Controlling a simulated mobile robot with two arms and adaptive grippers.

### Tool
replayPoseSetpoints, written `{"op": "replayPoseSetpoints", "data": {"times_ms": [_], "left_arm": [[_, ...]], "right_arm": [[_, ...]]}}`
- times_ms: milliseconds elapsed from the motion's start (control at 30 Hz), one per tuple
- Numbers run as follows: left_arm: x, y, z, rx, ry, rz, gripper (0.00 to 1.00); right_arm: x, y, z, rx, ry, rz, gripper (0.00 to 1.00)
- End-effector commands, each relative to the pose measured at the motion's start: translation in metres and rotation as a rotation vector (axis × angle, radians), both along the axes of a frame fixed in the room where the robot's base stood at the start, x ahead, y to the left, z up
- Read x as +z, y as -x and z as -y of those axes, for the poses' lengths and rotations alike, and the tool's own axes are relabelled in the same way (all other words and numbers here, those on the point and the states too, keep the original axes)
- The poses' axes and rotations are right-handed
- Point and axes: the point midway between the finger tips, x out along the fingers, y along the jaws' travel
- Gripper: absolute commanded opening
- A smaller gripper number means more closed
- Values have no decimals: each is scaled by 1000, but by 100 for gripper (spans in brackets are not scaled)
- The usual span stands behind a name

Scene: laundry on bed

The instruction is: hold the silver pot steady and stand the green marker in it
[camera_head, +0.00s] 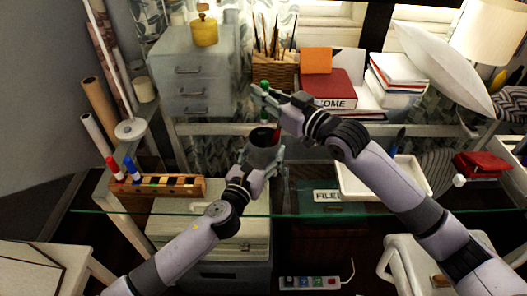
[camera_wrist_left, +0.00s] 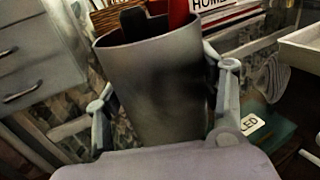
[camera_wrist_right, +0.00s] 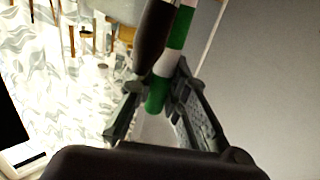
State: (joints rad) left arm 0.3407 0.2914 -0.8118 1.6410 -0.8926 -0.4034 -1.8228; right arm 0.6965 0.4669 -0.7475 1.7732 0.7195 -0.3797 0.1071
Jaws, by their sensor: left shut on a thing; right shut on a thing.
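The silver pot (camera_head: 264,154) is upright above the glass table in the head view. My left gripper (camera_head: 262,166) is shut around it. In the left wrist view the pot (camera_wrist_left: 160,85) fills the middle between both fingers, slightly tilted in the picture. Black and red shapes show at its rim; I cannot tell whether they are inside or behind. My right gripper (camera_head: 272,100) is above the pot, shut on the green marker (camera_head: 265,84). In the right wrist view the green and white marker (camera_wrist_right: 177,40) sits between the fingers.
A wooden rack (camera_head: 165,187) with a red marker (camera_head: 114,168) and a blue marker (camera_head: 131,168) stands at the left. A white tray (camera_head: 350,188) is at the right, below my right arm. A brush basket (camera_head: 274,75) and books (camera_head: 335,88) are behind.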

Motion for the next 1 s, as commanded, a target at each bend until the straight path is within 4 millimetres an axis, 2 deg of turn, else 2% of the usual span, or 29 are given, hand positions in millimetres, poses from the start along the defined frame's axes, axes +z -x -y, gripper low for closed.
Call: {"op": "replayPoseSetpoints", "data": {"times_ms": [500, 867, 900, 1000], "left_arm": [[0, 0, 0, 0, 0, 0, 36], [2, 0, 1, -2, 3, 3, 36], [2, 0, 1, -3, 5, 3, 36], [2, 0, 1, -3, 5, 4, 36]], "right_arm": [[-38, 0, 0, -1, 2, -5, 0], [-48, 0, 1, -2, 9, -18, 0], [-48, 0, 1, -2, 9, -18, 17], [-49, 0, 1, -2, 8, -18, 24]]}}
